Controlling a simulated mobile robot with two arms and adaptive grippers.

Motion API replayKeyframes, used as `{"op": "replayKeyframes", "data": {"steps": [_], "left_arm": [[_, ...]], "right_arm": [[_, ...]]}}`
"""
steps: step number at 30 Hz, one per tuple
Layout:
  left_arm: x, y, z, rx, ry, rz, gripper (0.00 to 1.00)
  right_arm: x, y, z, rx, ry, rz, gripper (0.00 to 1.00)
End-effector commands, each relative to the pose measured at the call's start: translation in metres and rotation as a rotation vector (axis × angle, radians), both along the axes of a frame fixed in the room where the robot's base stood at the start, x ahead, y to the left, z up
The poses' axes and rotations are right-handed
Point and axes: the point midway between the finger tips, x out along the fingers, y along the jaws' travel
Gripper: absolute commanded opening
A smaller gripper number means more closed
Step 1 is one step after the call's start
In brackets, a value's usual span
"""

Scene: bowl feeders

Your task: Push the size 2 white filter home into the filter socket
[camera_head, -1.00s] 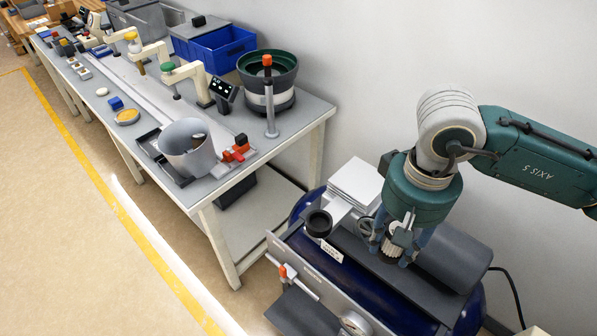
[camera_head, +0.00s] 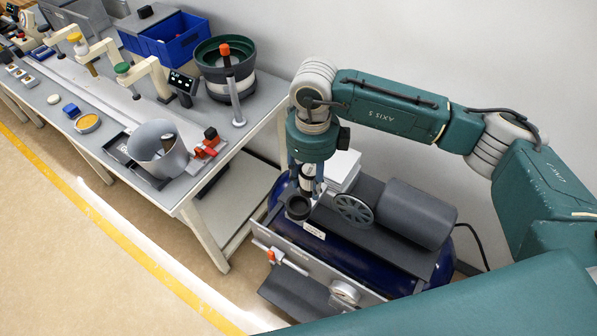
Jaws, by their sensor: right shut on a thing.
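My right gripper (camera_head: 306,186) points down, shut on the white filter (camera_head: 307,171), which shows as a small pale and dark cylinder between the fingers. The filter socket (camera_head: 298,208) is a dark round cup on the front of the blue compressor, with a white label beside it. The gripper and filter are right over the back of the socket's rim in the picture. I cannot tell whether the filter's lower end is inside the socket or just above it. The fingers partly hide the filter. My left gripper is not in view.
The blue compressor tank (camera_head: 345,248) carries a grey motor (camera_head: 415,213) and a spoked wheel (camera_head: 353,210) close right of the socket. A white box (camera_head: 343,168) stands behind the gripper. The workbench (camera_head: 200,187) with bowl feeders is to the left.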

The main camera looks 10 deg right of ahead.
Motion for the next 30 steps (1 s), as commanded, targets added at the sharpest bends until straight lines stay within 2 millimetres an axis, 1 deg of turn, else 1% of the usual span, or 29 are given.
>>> {"op": "replayKeyframes", "data": {"steps": [1,5,9,12,15,18,21,26,30], "left_arm": [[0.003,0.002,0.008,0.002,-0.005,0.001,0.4],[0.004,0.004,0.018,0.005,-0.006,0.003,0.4],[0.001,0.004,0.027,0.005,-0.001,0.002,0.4],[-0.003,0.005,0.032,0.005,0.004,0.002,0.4],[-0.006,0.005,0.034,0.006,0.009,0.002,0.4],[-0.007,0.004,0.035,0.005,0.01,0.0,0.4],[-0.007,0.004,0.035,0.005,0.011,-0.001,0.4],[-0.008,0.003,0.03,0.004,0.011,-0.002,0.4],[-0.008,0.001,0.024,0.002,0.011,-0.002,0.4]], "right_arm": [[0.003,0.003,0.0,0.0,0.005,-0.117,0.07],[0.014,0.009,-0.009,-0.001,0.003,-0.45,0.07],[0.023,0.014,-0.019,-0.002,0.002,-0.777,0.07],[0.027,0.017,-0.025,-0.001,0.003,-0.962,0.07],[0.031,0.018,-0.03,-0.001,0.0,-1.094,0.07],[0.032,0.019,-0.033,-0.002,0.001,-1.172,0.07],[0.032,0.019,-0.036,-0.002,0.001,-1.204,0.07],[0.033,0.019,-0.042,-0.001,0.0,-1.209,0.07],[0.032,0.019,-0.052,-0.001,0.0,-1.207,0.07]]}}
